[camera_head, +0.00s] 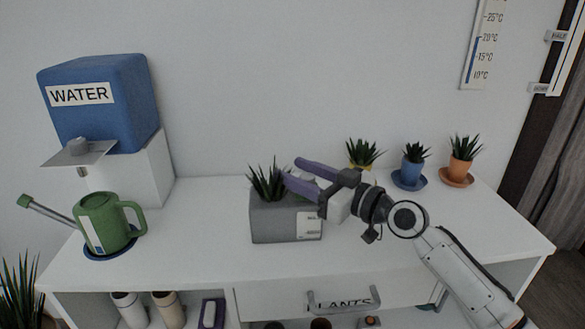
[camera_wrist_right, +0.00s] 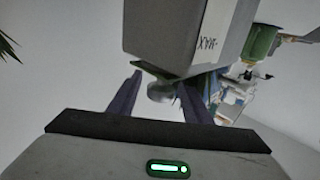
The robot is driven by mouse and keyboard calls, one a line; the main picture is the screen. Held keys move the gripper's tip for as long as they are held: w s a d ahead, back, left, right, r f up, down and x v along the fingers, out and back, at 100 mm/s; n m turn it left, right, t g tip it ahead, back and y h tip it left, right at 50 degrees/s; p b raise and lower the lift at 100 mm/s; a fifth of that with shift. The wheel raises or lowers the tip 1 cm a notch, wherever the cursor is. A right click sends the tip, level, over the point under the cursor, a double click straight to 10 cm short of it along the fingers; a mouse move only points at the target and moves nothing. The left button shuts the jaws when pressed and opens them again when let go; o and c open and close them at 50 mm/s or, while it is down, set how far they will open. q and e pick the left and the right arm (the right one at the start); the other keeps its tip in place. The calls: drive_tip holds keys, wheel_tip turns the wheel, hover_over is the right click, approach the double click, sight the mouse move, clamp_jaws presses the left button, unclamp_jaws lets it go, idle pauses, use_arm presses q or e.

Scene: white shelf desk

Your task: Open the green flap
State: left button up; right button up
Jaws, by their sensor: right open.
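My right gripper (camera_head: 292,168) has purple fingers, spread and empty, above and at the right of the grey planter (camera_head: 272,222). In the right wrist view the fingers (camera_wrist_right: 162,88) are apart below the planter (camera_wrist_right: 185,32). A rounded grey part shows between them; I cannot tell what it belongs to. My left gripper is out of view.
A blue water tank (camera_head: 105,118) stands on a white base (camera_head: 147,165) at the left. Three small potted plants stand at the back right, including a blue pot (camera_head: 412,172) and an orange pot (camera_head: 459,168). A drawer handle (camera_head: 343,304) is at the front. The desk's left middle is clear.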

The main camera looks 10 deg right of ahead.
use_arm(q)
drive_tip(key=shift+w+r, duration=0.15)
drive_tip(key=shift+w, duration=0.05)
use_arm(e)
drive_tip(key=shift+w+a, duration=0.45)
drive_tip(key=shift+w, duration=0.1)
